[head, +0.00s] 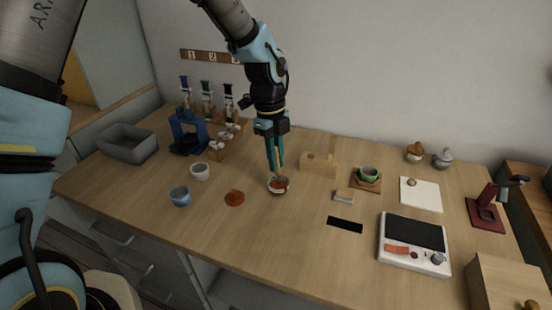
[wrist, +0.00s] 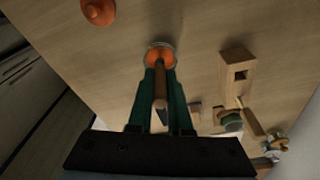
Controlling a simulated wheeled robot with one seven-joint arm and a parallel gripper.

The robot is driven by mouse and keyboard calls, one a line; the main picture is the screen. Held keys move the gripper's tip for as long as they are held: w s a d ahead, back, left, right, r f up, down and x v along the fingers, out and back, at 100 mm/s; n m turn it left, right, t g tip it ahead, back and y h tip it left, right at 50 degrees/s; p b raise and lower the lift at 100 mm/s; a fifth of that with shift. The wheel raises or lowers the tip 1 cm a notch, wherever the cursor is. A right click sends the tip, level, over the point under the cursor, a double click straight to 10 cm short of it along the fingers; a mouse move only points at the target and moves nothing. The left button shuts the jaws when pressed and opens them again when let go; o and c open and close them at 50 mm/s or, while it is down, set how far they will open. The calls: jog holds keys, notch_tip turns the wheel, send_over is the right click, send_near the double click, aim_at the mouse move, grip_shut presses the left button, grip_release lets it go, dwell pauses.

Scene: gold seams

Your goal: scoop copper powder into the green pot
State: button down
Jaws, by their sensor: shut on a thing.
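My gripper (head: 276,166) points down over a small clear jar (head: 279,189) of orange-copper powder. Its green fingers (wrist: 161,88) are shut on a wooden-handled scoop (wrist: 160,92), whose lower end is at the jar's mouth or inside it. The scoop's bowl is hidden. The green pot (head: 369,173) sits on a square wooden base to the right of the jar, apart from my gripper. It also shows in the wrist view (wrist: 232,123).
A copper-coloured lid (head: 235,198), a white cup (head: 200,171) and a blue cup (head: 180,196) stand left of the jar. A wooden block (head: 318,165) stands between jar and pot, behind a small pale block (head: 344,196). A scale (head: 414,259) lies front right.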

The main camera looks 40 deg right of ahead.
jog(key=shift+f, duration=0.4)
dwell(0.4)
dwell(0.4)
jog(key=shift+r+p, duration=2.8)
jog(key=shift+r, duration=0.8)
